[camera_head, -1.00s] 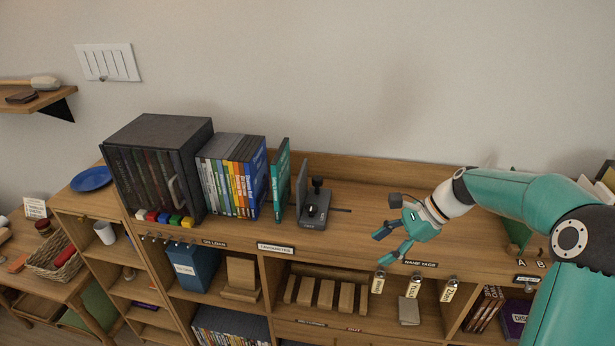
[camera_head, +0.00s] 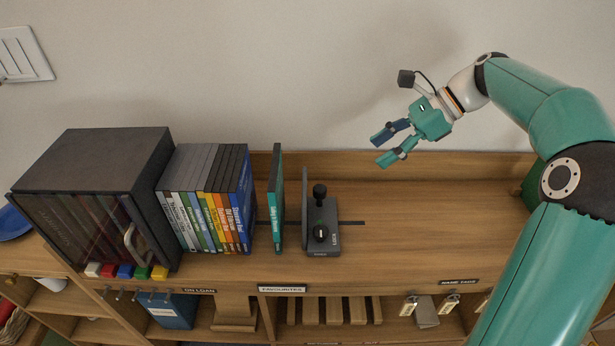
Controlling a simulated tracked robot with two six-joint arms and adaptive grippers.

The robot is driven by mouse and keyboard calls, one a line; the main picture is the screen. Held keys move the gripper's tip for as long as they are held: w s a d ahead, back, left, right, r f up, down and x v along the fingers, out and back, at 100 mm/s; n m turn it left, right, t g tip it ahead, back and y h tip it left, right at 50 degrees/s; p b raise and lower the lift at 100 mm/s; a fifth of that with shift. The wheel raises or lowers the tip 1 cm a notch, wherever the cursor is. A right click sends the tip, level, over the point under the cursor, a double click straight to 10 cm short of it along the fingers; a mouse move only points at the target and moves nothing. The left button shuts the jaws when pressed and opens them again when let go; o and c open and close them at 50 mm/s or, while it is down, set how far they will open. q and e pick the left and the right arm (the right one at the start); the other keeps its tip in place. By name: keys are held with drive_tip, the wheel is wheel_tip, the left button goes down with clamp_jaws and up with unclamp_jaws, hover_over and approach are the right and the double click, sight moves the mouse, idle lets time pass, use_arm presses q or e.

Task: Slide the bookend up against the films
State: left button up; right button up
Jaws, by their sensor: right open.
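The grey metal bookend (camera_head: 327,240) stands on the shelf top, with an upright plate on its left and a base carrying a black knob and a lock dial. A thin dark slot runs along the shelf through its place. A single teal film case (camera_head: 275,205) stands just left of the bookend's plate, with a small gap. The row of films (camera_head: 207,205) stands further left, with a gap between it and the teal case. My right gripper (camera_head: 382,150) is open and empty, raised above and to the right of the bookend. My left gripper is out of view.
A black box of cases (camera_head: 100,185) stands left of the films, with small coloured blocks (camera_head: 125,271) before it. Shelf top (camera_head: 430,230) right of the bookend is clear. A low back rail (camera_head: 430,165) runs behind.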

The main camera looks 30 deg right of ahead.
sight(320, 187)
drive_tip(key=x, duration=1.7)
drive_tip(key=shift+w+a, duration=0.1)
drive_tip(key=shift+w, duration=0.2)
drive_tip(key=shift+r, duration=0.1)
clamp_jaws()
